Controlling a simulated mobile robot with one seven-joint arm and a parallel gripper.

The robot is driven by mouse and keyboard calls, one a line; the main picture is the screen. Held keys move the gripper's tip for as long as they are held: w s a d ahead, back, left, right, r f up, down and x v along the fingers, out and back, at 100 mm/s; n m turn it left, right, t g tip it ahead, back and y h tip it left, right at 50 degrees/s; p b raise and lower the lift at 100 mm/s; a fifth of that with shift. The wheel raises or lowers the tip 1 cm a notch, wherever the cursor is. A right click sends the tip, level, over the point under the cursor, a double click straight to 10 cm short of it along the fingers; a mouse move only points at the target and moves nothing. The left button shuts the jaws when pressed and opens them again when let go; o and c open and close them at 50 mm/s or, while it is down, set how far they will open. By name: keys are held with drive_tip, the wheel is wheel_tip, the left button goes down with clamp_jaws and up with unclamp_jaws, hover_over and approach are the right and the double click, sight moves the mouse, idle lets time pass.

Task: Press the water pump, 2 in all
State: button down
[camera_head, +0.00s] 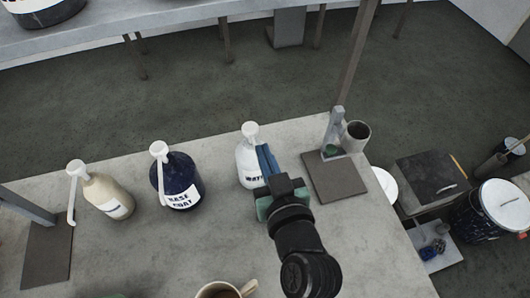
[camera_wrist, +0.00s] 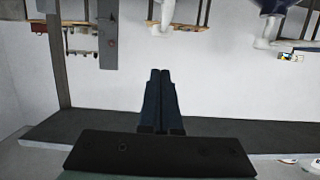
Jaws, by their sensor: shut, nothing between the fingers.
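The water pump (camera_head: 247,168) is a white bottle with a white pump head and a partly covered "WATER" label. It stands upright on the grey table in the head view. My gripper (camera_head: 263,150) is shut and empty, its blue fingers just right of the bottle's neck and overlapping its right side in the picture. I cannot tell whether they touch. In the wrist view my closed fingers (camera_wrist: 160,78) point at a pale background. A white shape at the top of that view is too cut off to name surely.
A dark blue "BASE COAT" pump bottle (camera_head: 177,184) and a cream pump bottle (camera_head: 107,196) stand to the left. A dark square plate (camera_head: 336,180) with a stand and a grey cup (camera_head: 355,136) are right. A mug (camera_head: 226,290) is at the front edge of view.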

drive_tip(key=shift+a+r, duration=0.1)
drive_tip(key=shift+r, duration=1.25)
drive_tip(key=shift+w, duration=0.1)
drive_tip(key=shift+w, duration=0.2)
drive_tip(key=p, duration=0.3)
hover_over(253, 136)
drive_tip(key=shift+s+f, duration=0.25)
drive_tip(key=shift+f, duration=0.8)
drive_tip(key=f, duration=0.3)
drive_tip(key=shift+w+f, duration=0.2)
drive_tip(key=shift+w, duration=0.05)
drive_tip(key=shift+f, duration=0.55)
